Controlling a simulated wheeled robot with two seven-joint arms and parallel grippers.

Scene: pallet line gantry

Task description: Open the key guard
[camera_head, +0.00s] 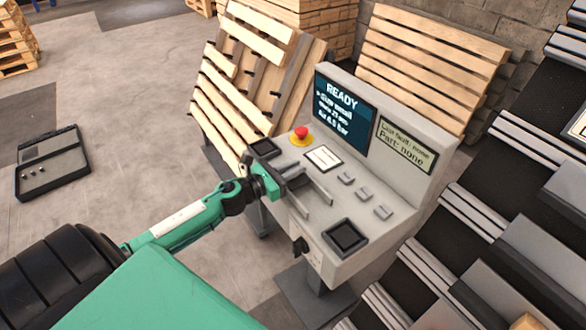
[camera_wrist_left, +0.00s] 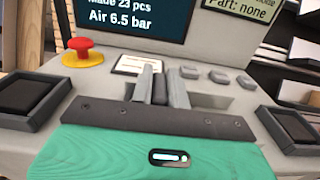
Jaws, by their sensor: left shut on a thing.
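The grey control console (camera_head: 375,225) stands in the middle of the head view. My left gripper (camera_head: 312,195) reaches over its sloped top from the left. In the wrist view its two grey fingers (camera_wrist_left: 163,90) are close together around a narrow dark grey piece, which appears to be the key guard (camera_wrist_left: 160,90). The gripper and fingers hide most of this piece, and I cannot tell how far it is raised. My right gripper is not in view.
A red emergency button (camera_head: 301,133), a white label (camera_head: 324,158) and small grey buttons (camera_head: 364,193) surround the gripper. Black-framed pads (camera_head: 346,237) sit at both console ends. Pallets (camera_head: 425,65) stand behind; rollers (camera_head: 480,215) lie right.

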